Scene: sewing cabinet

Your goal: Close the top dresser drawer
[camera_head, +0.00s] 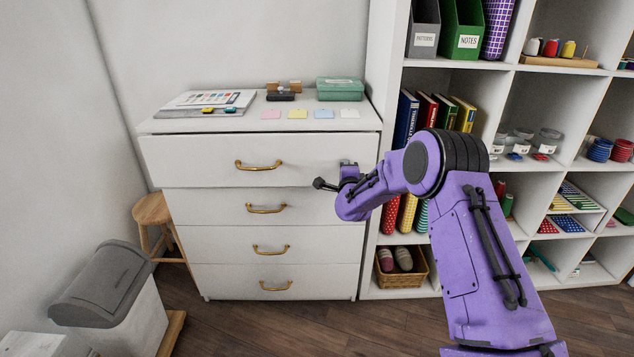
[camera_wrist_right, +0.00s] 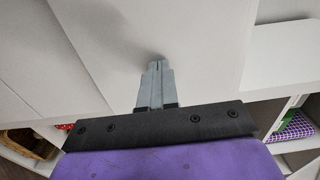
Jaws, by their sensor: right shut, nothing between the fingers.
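The white dresser (camera_head: 200,217) stands against the wall. Its top drawer (camera_head: 205,160) juts out past the drawers below, so it is partly open. The top drawer has a brass handle (camera_head: 258,165). My right gripper (camera_head: 346,165) is at the right part of the top drawer's front, right of the handle. In the right wrist view the shut, empty fingers (camera_wrist_right: 157,68) point at a white panel (camera_wrist_right: 150,30) and appear close to it or touching; I cannot tell which. My left gripper is not in view.
On the dresser top (camera_head: 170,126) lie papers, colored notes and a green box (camera_head: 340,89). A shelf unit (camera_head: 395,60) stands close on the right. A wooden stool (camera_head: 152,208) and a grey-lidded bin (camera_head: 100,283) are at left.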

